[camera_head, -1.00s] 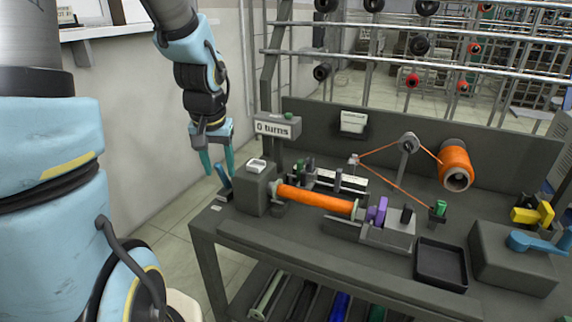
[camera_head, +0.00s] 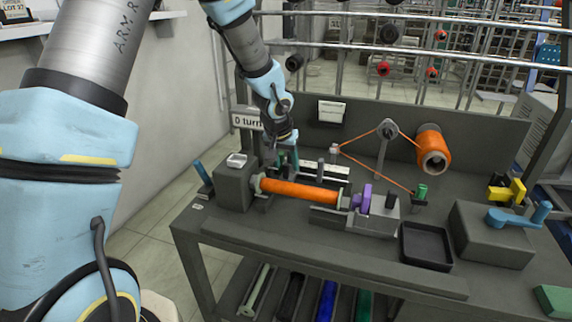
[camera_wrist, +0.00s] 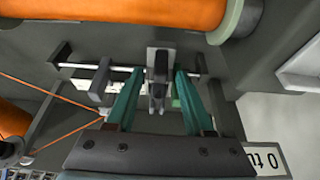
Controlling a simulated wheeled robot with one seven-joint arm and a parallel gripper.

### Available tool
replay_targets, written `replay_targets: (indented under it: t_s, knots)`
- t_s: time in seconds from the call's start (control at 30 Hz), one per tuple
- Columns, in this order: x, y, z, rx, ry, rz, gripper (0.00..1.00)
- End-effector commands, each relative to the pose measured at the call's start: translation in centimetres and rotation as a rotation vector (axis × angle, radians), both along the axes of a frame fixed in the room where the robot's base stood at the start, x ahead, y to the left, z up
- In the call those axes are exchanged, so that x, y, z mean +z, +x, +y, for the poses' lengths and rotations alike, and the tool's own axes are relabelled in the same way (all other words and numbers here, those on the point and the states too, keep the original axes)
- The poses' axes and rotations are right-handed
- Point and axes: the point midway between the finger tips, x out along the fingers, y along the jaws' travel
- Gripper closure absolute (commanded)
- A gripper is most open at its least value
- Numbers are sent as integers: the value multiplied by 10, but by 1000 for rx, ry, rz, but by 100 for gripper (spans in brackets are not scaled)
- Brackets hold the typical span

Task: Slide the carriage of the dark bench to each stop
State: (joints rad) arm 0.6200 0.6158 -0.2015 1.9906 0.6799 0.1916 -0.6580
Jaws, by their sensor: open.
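The dark bench (camera_head: 300,238) carries a rail with a pale scale strip (camera_head: 335,173) behind the orange bobbin (camera_head: 300,190). My gripper (camera_head: 284,160) is low over the rail's left part. In the wrist view its teal fingers (camera_wrist: 157,92) are apart, either side of a grey block with a dark upright (camera_wrist: 158,72), which appears to be the carriage. I cannot tell whether the fingers touch it. Another grey block (camera_wrist: 102,88) stands along the rail. The gripper partly hides the rail's left end in the head view.
A sign reading 0 turns (camera_head: 247,120) is partly covered by my arm. An orange thread runs from the spool (camera_head: 433,150) over a wheel. A purple part (camera_head: 367,195), a black tray (camera_head: 427,246) and a blue crank handle (camera_head: 519,215) stand to the right.

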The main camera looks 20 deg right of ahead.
Motion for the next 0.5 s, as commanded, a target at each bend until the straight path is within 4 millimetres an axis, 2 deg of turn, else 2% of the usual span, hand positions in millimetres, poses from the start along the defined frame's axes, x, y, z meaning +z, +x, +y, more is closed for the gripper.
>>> replay_targets:
  t_s: [0.13, 0.43, 0.5]
  knots:
    - [-10, 3, -3, 0, 0, 0, 48]
    - [-13, 4, -3, 0, 0, 0, 48]
    - [-13, 4, -3, 1, 0, 0, 53]
